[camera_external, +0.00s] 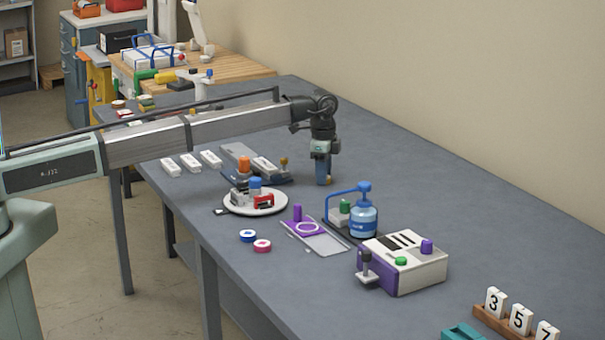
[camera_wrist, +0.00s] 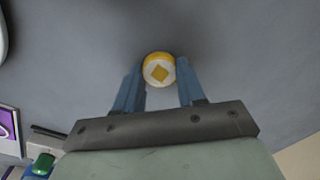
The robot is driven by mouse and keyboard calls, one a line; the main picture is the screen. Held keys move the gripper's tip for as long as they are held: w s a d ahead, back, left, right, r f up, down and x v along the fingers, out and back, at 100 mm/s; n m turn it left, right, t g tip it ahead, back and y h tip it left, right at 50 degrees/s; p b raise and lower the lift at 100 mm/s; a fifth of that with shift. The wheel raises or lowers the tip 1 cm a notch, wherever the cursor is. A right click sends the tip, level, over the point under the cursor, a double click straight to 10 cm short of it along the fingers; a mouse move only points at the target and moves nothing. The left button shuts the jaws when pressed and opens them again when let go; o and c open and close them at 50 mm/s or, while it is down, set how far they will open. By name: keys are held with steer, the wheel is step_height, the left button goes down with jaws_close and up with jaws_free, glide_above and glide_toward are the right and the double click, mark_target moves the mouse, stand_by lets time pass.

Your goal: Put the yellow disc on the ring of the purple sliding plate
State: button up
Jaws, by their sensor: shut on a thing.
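My gripper (camera_external: 323,182) is near the far part of the blue-grey table, low over its surface. In the wrist view my gripper (camera_wrist: 160,84) is shut on the yellow disc (camera_wrist: 159,56), which has a white top with a yellow diamond. The disc is mostly hidden by the fingers in the external view; I cannot tell whether it touches the table. The purple sliding plate (camera_external: 289,225) lies nearer the camera, with a pale ring (camera_external: 308,227) and an upright purple knob. Its ring is empty. A corner of the plate shows at the left of the wrist view (camera_wrist: 13,121).
A blue bottle-like device (camera_external: 364,220) stands right of the plate, and a white and purple box (camera_external: 413,268) nearer. A round white turntable (camera_external: 232,206) is to the left. Blue (camera_external: 247,236) and pink (camera_external: 262,246) discs lie near the front edge. The table right of my gripper is clear.

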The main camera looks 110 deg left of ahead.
step_height(320, 180, up, 9)
steer(key=w+d+r+m, duration=0.1)
steer(key=w+d+r, duration=0.1)
steer(key=w+d, duration=0.5)
steer(key=m, duration=0.8)
glide_above(307, 229)
steer(key=shift+h, duration=0.3)
steer(key=shift+a+f, duration=0.15)
steer(key=shift+f, duration=4.85)
steer(key=shift+f, duration=0.1)
steer(key=shift+f, duration=0.3)
